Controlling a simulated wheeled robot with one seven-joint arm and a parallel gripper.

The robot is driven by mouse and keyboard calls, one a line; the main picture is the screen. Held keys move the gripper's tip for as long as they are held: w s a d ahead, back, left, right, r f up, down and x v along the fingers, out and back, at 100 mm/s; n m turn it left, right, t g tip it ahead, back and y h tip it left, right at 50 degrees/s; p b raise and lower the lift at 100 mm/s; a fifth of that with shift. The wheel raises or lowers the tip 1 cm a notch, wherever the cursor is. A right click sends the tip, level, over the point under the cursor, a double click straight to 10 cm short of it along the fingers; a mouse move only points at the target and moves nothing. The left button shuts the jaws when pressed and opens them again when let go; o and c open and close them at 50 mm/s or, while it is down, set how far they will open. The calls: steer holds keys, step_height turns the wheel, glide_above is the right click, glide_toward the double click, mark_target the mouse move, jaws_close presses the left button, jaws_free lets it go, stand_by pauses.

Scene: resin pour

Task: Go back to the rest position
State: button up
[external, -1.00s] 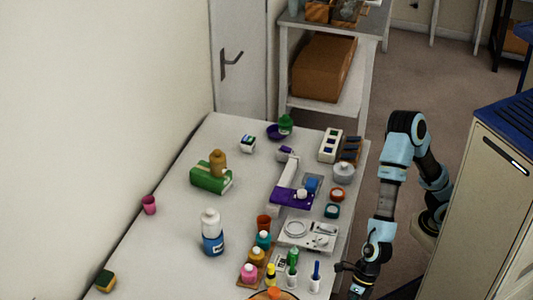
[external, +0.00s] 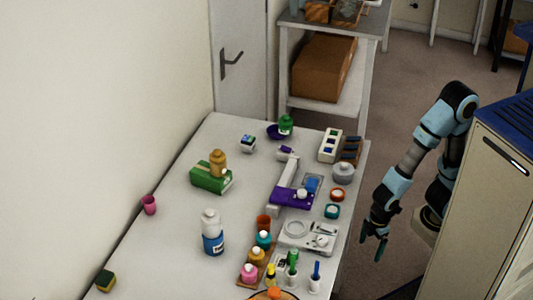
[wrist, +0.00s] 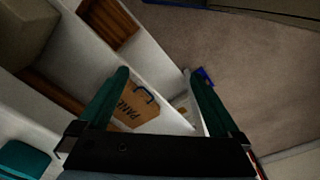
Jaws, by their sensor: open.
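My gripper (external: 372,243) hangs in the air to the right of the table's right edge, over the floor, with its fingers pointing down. It is open and empty. In the wrist view its two green fingers (wrist: 160,85) stand wide apart with nothing between them. My arm is folded back near the beige cabinet, apart from the table and everything on it.
The grey table (external: 165,225) carries several bottles, a purple stand (external: 291,197), a white scale (external: 308,237) and a green box (external: 211,178). The beige cabinet (external: 480,215) stands close at the right. A shelf (external: 325,105) stands behind. Floor is clear between table and shelf's right side.

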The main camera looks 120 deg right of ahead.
step_height(320, 180, up, 28)
steer(key=w+m+t+p, duration=0.1)
steer(key=p, duration=2.6)
steer(key=shift+d+p, duration=0.3)
